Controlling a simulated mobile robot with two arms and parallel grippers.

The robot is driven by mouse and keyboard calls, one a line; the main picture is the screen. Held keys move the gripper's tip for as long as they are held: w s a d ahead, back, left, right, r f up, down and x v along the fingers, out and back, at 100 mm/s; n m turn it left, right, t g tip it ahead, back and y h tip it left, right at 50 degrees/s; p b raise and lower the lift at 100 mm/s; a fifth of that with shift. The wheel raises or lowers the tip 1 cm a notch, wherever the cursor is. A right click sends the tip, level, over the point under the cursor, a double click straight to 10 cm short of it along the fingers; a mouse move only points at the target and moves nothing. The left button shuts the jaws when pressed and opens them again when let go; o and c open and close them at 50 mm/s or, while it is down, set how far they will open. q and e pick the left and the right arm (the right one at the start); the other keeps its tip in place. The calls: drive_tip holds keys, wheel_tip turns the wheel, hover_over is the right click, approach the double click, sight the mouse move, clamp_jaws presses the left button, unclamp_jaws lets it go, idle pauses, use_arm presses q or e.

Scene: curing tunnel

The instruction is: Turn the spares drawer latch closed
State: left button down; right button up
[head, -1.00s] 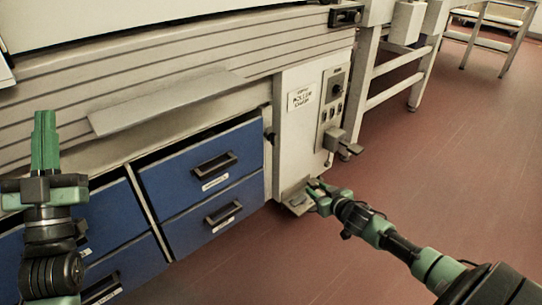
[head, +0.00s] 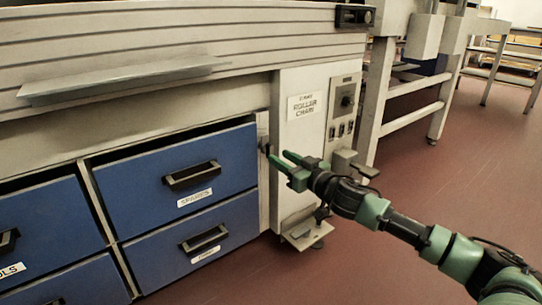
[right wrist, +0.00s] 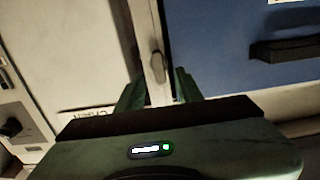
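The blue spares drawer (head: 140,190), labelled SPARES with a black handle, is at the upper middle of the head view; its blue front also shows in the right wrist view (right wrist: 225,50). Its small latch (head: 265,144) sits on the pale post right of the drawer. In the right wrist view the latch (right wrist: 157,62) is a short grey knob lying lengthwise along the post. My right gripper (head: 278,157) is open, its fingers pointing at the post just beside the latch. In the wrist view its fingertips (right wrist: 159,78) lie either side of the latch; contact cannot be told. My left gripper is out of view.
The roller chain control panel (head: 303,130) stands right of the latch, with a grey bracket (head: 352,165) jutting out. Another blue drawer (head: 190,240) is below. A metal ledge (head: 125,80) sticks out above the drawers. Red floor is clear at the right.

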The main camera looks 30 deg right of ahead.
sight(272, 152)
drive_tip(key=shift+w+a+b, duration=0.15)
drive_tip(key=shift+w+b, duration=0.4)
drive_tip(key=shift+w, duration=2.2)
clamp_jaws()
